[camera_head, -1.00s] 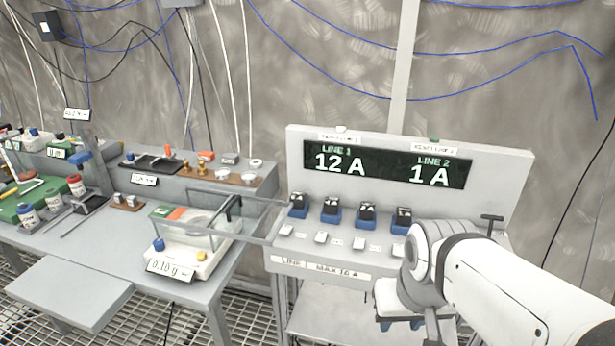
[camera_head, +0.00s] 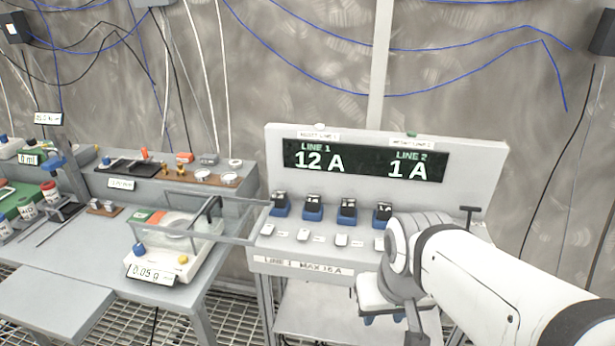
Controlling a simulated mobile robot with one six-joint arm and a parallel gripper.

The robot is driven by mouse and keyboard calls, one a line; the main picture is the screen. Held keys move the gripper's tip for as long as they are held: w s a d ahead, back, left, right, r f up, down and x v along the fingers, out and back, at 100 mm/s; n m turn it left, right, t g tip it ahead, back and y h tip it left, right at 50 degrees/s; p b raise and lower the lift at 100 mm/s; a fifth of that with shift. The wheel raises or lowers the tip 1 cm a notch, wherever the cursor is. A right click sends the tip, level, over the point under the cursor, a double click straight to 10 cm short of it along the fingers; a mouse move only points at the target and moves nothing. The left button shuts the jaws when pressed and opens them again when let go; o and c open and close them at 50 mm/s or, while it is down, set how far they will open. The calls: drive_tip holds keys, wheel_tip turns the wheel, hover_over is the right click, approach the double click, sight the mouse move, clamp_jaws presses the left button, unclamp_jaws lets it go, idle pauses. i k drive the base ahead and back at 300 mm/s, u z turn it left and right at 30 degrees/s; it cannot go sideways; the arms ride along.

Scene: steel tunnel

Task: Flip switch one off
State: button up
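The switch panel (camera_head: 480,160) stands at centre right. Its display (camera_head: 368,163) reads LINE 1 12 A and LINE 2 1 A. A row of blue-based switches with black tops sits below the display; the leftmost switch (camera_head: 280,205) is in plain view, and my arm may cover others at the right. Small white labels or buttons lie in front of them. My white arm comes in from the lower right, over the right part of the panel. My gripper is at the lower end of the arm, below the panel's front edge; its fingertips are not clearly seen.
Left of the panel is a bench with a scale (camera_head: 165,255) reading 0.05 g. A clear glass-like box (camera_head: 215,222) sticks out from the scale toward the panel's left switches. Further left are bottles and a wooden tray (camera_head: 205,178). A grated floor shows below.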

sight(268, 229)
drive_tip(key=u, duration=0.05)
drive_tip(key=k, duration=1.15)
drive_tip(key=z, duration=0.65)
drive_tip(key=i, duration=1.7)
drive_tip(key=u, duration=0.6)
